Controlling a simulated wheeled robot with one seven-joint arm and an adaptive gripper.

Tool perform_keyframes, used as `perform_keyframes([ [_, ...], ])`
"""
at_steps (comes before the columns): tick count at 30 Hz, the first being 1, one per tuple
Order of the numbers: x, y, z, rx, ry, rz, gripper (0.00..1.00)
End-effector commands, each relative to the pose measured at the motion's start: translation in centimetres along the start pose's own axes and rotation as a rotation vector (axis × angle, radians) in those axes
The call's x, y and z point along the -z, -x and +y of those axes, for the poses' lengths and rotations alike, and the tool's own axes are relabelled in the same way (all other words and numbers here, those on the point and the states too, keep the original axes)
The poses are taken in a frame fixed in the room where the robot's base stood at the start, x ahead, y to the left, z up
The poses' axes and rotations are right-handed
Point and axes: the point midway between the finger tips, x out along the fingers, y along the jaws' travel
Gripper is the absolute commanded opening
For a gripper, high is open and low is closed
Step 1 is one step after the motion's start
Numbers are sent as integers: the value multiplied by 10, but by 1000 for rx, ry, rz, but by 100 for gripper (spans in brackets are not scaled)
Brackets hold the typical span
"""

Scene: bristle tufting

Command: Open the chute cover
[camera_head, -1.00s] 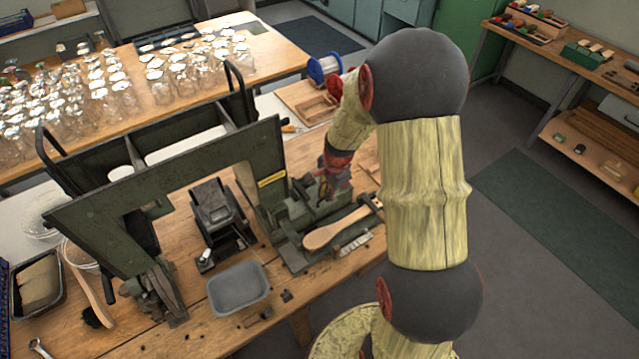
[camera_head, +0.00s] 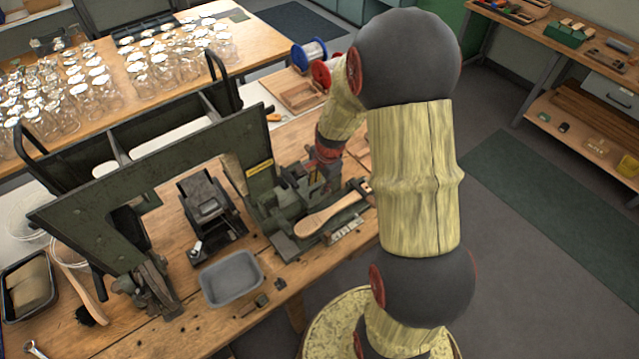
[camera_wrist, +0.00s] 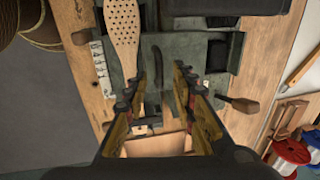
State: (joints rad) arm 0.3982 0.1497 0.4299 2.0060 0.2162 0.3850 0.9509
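A grey-green metal fixture (camera_head: 285,212) stands on the wooden bench at the right of a large dark green frame (camera_head: 150,165). A wooden brush body (camera_head: 332,213) lies on it; the wrist view shows its drilled holes (camera_wrist: 122,25). My gripper (camera_head: 316,178) is over the back part of this fixture. In the wrist view my gripper (camera_wrist: 161,75) has its two fingers apart, with a thin dark curved part (camera_wrist: 157,68) of the fixture showing between them. I cannot tell whether they touch it. I cannot tell which part is the chute cover.
A grey tray (camera_head: 232,278) and a dark press-like device (camera_head: 212,205) stand to the left. A wooden-handled lever (camera_wrist: 243,104) sticks out beside the fixture in the wrist view. Spools (camera_head: 308,55) and a wooden tray (camera_head: 295,92) lie behind. Glass jars (camera_head: 95,95) crowd the far table.

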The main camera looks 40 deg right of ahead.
Motion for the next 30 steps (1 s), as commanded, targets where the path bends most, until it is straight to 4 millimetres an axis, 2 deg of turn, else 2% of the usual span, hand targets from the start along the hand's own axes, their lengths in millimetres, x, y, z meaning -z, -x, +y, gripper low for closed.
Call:
perform_keyframes([
  [4, 0, 2, 0, 1, 0, 0, 26],
  [8, 1, 14, -2, 4, 0, 2, 26],
  [21, 1, 96, -1, 3, 0, 2, 26],
  [25, 0, 111, -1, 1, -1, 1, 26],
  [30, 0, 120, 0, 0, 0, 0, 26],
])
